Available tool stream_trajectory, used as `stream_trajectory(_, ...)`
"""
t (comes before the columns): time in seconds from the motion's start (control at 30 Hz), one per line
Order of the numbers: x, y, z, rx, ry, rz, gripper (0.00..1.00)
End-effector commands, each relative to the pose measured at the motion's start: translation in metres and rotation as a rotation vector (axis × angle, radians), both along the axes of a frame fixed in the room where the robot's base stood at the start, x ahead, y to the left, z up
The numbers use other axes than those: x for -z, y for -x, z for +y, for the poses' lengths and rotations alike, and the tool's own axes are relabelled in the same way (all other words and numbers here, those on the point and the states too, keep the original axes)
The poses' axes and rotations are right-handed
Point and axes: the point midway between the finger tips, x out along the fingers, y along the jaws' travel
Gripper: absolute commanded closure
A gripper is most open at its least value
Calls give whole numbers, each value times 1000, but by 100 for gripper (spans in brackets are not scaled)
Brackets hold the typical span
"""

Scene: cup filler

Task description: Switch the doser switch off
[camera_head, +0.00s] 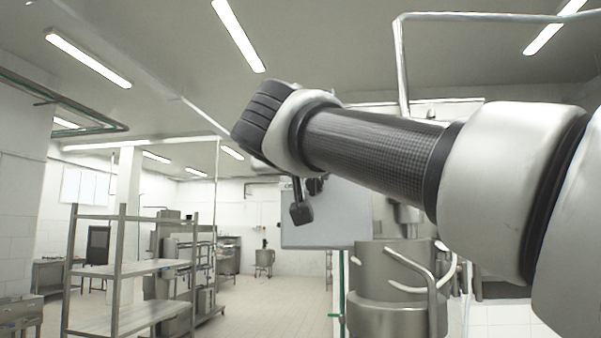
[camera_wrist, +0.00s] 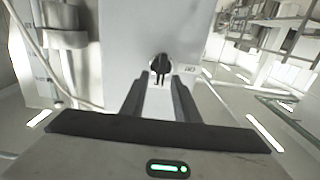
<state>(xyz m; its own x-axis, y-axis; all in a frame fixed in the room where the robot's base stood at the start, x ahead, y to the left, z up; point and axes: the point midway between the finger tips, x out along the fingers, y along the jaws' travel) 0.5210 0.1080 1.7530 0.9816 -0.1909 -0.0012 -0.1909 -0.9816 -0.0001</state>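The doser switch (camera_wrist: 160,65) is a small black knob on the front of a pale grey box (camera_wrist: 120,35) in the wrist view. My gripper (camera_wrist: 158,81) is open, with one dark finger on each side of the view and a clear gap between them. The knob shows in line with that gap, at or just past the fingertips. I cannot tell whether either finger touches it. In the head view the grey box (camera_head: 321,228) is partly behind my arm, and the switch cannot be made out clearly.
A steel vessel with bent pipes (camera_head: 395,290) stands right of the box in the head view. A metal shelf rack (camera_head: 125,268) stands at the left. Open tiled floor (camera_head: 265,305) lies between them. A pale cable (camera_wrist: 62,85) runs left of my gripper.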

Motion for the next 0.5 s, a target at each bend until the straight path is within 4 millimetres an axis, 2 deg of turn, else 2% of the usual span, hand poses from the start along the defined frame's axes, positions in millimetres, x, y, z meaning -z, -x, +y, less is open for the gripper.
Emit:
stream_trajectory(0.27,0,0,0,0,0,0,72)
stream_trajectory(0.43,0,0,0,0,0,0,99)
stream_trajectory(0.5,0,0,0,0,0,0,100)
